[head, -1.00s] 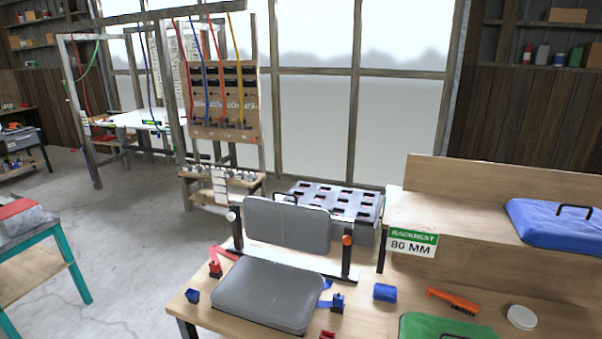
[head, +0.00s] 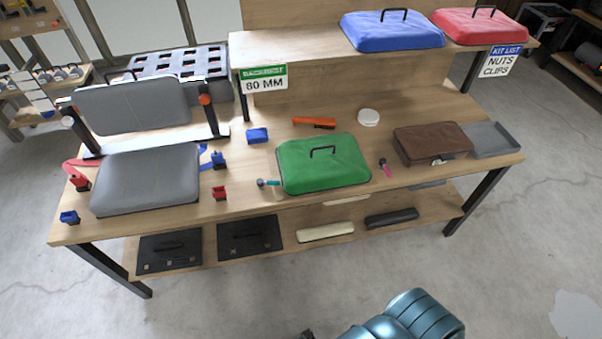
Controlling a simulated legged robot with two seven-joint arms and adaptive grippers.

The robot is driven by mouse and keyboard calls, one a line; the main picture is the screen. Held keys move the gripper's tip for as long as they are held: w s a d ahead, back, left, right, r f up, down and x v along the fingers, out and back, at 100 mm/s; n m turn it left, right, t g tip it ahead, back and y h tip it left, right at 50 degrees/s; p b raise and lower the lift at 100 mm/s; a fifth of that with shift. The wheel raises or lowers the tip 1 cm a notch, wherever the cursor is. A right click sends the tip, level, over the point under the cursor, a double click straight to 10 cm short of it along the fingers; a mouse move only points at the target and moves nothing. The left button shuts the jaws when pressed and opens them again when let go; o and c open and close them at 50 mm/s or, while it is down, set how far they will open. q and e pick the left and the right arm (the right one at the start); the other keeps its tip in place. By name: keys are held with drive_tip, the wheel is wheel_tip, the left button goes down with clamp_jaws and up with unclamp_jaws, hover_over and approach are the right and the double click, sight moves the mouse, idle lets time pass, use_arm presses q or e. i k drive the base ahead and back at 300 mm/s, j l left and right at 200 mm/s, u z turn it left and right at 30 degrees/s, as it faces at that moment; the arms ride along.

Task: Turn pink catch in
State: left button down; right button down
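A small pink catch (head: 386,169) with a dark knob sits on the wooden bench at the right end of a green padded lid (head: 330,175) with a black handle. The pink catch points down and to the right, away from the lid. A matching teal catch (head: 268,183) sits at the lid's left end. Whether either catch touches the lid is too small to tell. A blue-teal arm part, which seems mine, shows at the bottom edge. No gripper fingers can be made out.
On the bench (head: 240,205) are a grey seat and backrest (head: 130,107), an orange brush (head: 313,122), a white round lid (head: 368,117), a brown case (head: 432,144) and a grey tray (head: 492,139). Blue (head: 390,33) and red (head: 478,26) lids lie on the upper shelf.

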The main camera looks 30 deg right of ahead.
sight(386, 169)
drive_tip(key=z, duration=1.1)
drive_tip(key=i+l+z, duration=0.55)
drive_tip(key=i, duration=0.2)
